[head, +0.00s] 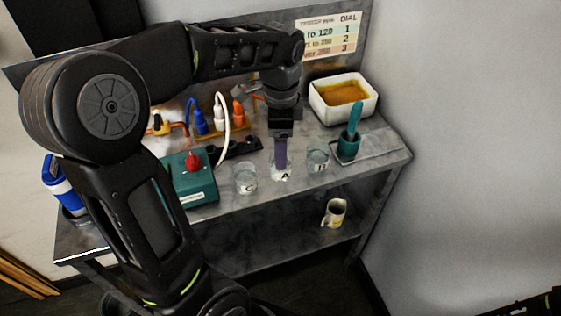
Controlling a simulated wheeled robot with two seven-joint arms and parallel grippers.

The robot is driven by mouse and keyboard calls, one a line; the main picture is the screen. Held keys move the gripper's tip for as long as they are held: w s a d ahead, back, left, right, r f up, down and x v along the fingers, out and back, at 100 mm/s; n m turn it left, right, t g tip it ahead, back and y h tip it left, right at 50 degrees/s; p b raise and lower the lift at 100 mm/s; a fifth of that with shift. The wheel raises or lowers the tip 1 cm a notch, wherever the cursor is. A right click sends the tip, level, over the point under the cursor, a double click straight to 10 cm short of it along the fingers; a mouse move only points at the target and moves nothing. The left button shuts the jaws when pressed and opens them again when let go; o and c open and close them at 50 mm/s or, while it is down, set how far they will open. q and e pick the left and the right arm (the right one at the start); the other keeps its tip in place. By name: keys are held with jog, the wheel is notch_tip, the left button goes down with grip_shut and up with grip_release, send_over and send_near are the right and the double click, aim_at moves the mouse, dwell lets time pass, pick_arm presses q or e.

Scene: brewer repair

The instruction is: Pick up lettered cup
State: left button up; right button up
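Three small clear cups with letter labels stand in a row near the front edge of the grey metal table (230,200). The cup marked C (246,184) is on the left, the cup marked A (281,174) in the middle, and the cup that appears marked B (317,160) on the right. My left gripper (281,162) points straight down at cup A, with its fingers at the cup's rim or inside it. The fingers overlap edge-on and hide part of the cup, so I cannot tell their opening or any grip. My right gripper is out of view.
A teal box (192,186) with a red knob stands left of the cups. A teal holder (349,145) with a tool and a white tub (369,103) with orange-brown contents stand to the right. Blue and orange plugs (197,116) are behind. A mug (334,213) is on the lower shelf.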

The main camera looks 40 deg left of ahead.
pick_arm(q)
jog(key=shift+f, duration=1.35)
jog(key=shift+w+f+p, duration=0.1)
jog(key=shift+f+p, duration=0.4)
jog(key=shift+f, duration=2.15)
jog(key=c, duration=1.5)
